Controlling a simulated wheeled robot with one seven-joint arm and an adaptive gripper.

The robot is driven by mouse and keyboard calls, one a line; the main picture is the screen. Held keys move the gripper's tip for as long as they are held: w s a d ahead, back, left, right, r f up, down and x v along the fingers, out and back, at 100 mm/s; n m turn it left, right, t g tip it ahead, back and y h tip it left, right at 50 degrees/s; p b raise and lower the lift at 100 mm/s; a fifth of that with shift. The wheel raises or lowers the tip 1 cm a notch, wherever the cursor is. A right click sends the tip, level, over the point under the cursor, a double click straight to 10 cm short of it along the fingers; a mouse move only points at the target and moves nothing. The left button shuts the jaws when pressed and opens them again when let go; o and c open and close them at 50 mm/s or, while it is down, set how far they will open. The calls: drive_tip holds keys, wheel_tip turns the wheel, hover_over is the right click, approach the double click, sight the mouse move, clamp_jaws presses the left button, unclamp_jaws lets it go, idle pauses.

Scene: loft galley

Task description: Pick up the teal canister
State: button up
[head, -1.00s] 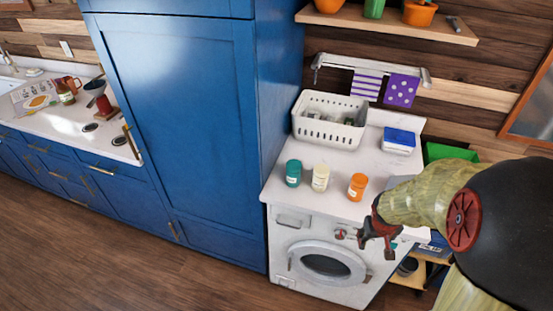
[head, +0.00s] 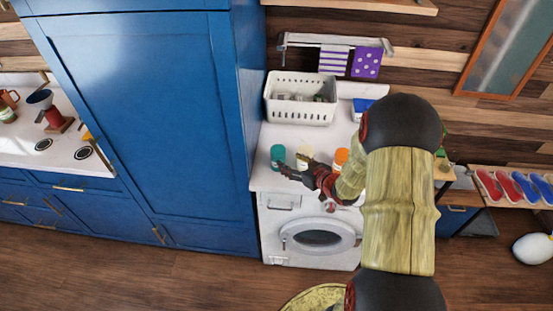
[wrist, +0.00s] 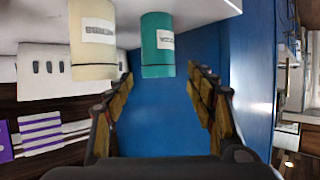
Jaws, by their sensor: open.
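The teal canister (head: 278,153) stands on the white counter above the washing machine, at the left of a row of canisters. In the wrist view the teal canister (wrist: 157,45), with a white label, shows ahead of the open jaws, between their tips and a little to the left. My gripper (head: 294,164) is open and empty, reaching in from the right just in front of the canister row. Its fingers (wrist: 160,95) also show in the wrist view. Whether a finger touches the teal canister I cannot tell.
A cream canister (head: 303,156) stands close to the right of the teal one, then an orange canister (head: 341,158). A white basket (head: 301,112) stands behind. The tall blue cabinet (head: 150,130) rises to the left. A blue-and-white box (head: 362,106) is partly hidden by my arm.

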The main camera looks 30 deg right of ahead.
sight(278, 154)
drive_tip(key=b+x, duration=0.1)
drive_tip(key=x, duration=0.9)
drive_tip(key=shift+w+d+r, duration=0.1)
drive_tip(key=shift+d, duration=0.05)
drive_tip(key=shift+c, duration=0.6)
drive_tip(key=c, duration=1)
